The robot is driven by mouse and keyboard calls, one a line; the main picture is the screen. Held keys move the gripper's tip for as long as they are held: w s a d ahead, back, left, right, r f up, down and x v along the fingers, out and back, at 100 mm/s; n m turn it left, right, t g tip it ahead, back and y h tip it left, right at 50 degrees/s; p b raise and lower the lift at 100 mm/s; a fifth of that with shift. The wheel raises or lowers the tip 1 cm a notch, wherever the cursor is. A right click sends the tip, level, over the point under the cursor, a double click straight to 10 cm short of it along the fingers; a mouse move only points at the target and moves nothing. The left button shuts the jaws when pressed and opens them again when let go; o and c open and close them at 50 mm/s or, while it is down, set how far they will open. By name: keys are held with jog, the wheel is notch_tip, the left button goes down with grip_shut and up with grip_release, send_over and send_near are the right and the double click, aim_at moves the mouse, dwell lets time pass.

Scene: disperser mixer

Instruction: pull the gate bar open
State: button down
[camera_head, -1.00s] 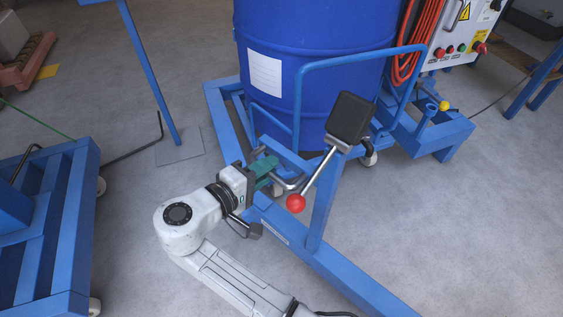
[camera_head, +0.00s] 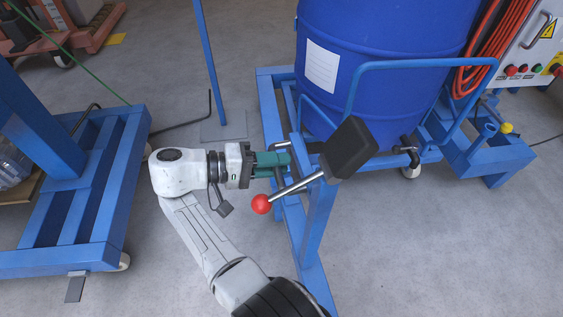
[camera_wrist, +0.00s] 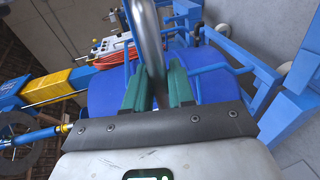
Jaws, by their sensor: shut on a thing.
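My gripper (camera_head: 272,161), with green fingers, is shut on a bare metal bar (camera_wrist: 149,45), which seems to be the gate bar. In the wrist view the bar rises between the two green fingers and bends at its top. In the head view the held part is mostly hidden by the fingers, at the upright blue frame post (camera_head: 317,205). A metal lever (camera_head: 297,185) with a red ball (camera_head: 261,204) and a black pad (camera_head: 348,148) crosses just in front of the fingers. I cannot tell how far the bar is open.
A blue drum (camera_head: 375,55) stands behind the frame, with a curved blue rail (camera_head: 420,64) before it. A blue wheeled stand (camera_head: 117,190) is at the left, and a thin blue post (camera_head: 208,65) stands behind. Grey floor is clear at the lower right.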

jog(key=shift+w+a+m+g, duration=0.2)
jog(key=shift+a+m+g, duration=0.1)
jog(key=shift+a+g, duration=0.15)
jog(key=shift+a+f, duration=0.1)
jog(key=shift+a, duration=0.1)
dwell(0.3)
jog(key=c, duration=1.1)
grip_release()
jog(key=shift+w+d+g, duration=0.1)
jog(key=shift+g, duration=0.15)
jog(key=shift+a, duration=0.25)
jog(key=b+v, duration=0.7)
jog(key=b, duration=0.3)
jog(key=shift+b, duration=0.35)
